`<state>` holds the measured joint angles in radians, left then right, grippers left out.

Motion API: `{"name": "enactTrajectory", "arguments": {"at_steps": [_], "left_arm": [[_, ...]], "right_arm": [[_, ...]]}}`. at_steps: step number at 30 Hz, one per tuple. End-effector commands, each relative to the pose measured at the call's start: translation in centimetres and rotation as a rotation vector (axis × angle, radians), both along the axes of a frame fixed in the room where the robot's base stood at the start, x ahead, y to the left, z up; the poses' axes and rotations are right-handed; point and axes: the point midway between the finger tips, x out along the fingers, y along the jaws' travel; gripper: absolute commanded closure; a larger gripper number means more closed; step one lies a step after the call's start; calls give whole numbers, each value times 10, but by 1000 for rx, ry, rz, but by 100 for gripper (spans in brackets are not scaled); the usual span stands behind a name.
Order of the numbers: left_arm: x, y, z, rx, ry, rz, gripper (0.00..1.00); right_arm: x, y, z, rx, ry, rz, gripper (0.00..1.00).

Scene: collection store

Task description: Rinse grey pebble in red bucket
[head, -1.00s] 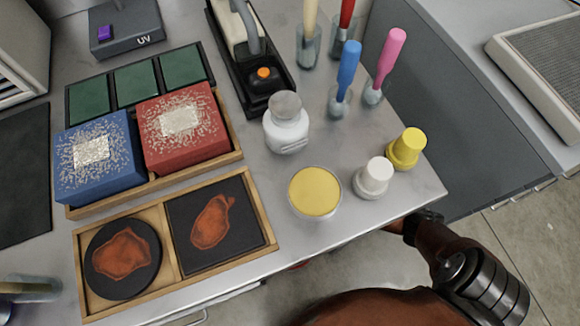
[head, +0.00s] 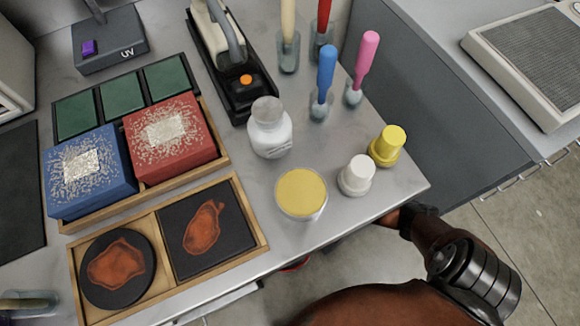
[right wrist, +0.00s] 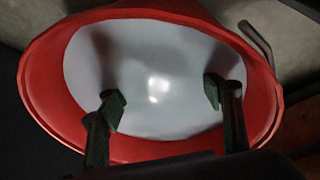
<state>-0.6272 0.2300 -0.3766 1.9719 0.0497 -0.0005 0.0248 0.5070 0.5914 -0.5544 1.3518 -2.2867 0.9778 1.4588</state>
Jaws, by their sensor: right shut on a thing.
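The red bucket fills the right wrist view (right wrist: 40,75), with a pale, glossy surface inside its rim. A small red piece of it shows below the table edge in the head view (head: 295,265). My right gripper (right wrist: 163,98) reaches over the bucket's mouth, its dark fingertips apart at the pale surface. It is shut on the grey pebble, but I cannot make the pebble out between or below the fingertips. In the head view my right arm reaches down past the table edge, and its gripper is hidden. My left gripper is not in view.
On the metal table (head: 390,205) stand a yellow-topped dish (head: 301,192), a white pot (head: 357,175), a yellow pot (head: 387,146) and a white bottle (head: 270,130) near the edge. Wooden trays (head: 262,240) lie at the left. Grey floor shows at lower right.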

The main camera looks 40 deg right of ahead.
Motion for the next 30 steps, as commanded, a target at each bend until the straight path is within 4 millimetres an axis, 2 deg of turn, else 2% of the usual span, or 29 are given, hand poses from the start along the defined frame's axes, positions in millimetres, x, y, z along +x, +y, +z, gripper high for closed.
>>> {"name": "enactTrajectory", "arguments": {"at_steps": [18,30], "left_arm": [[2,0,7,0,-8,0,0],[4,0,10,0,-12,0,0]], "right_arm": [[7,22,1,2,-1,0,76],[4,12,1,0,-1,0,76]]}}
